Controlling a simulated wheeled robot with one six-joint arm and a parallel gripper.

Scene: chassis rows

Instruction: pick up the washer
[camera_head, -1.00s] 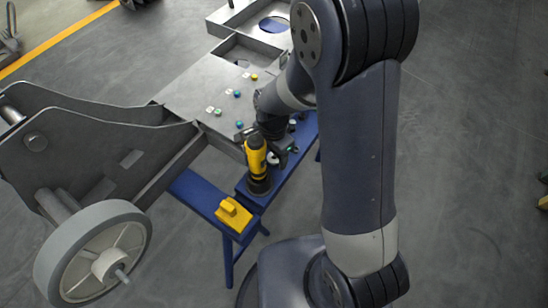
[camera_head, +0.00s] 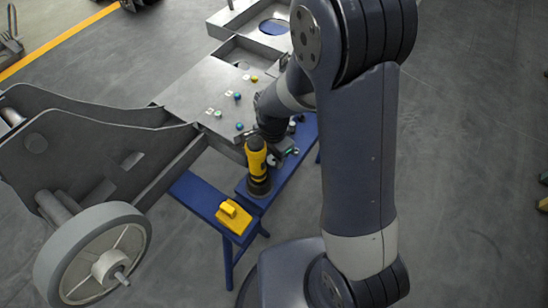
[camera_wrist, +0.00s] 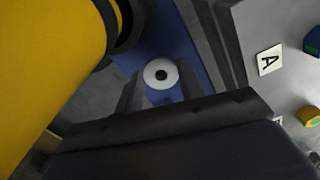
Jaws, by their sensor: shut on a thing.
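The washer (camera_wrist: 149,73) is a pale, flat ring with a dark hole. In the wrist view it sits between the two fingers of my gripper (camera_wrist: 160,88), which is shut on it, with the blue bench behind. In the head view my gripper (camera_head: 282,151) is beside the yellow-and-black tool, over the blue bench. I cannot make out the washer clearly there, as the tool and gripper partly cover that spot.
The yellow-and-black tool (camera_head: 257,165) stands upright very close to my gripper and fills the left of the wrist view (camera_wrist: 45,70). A yellow block (camera_head: 233,216) lies on the blue bench (camera_head: 196,196). The grey chassis (camera_head: 190,95) with coloured knobs borders the bench.

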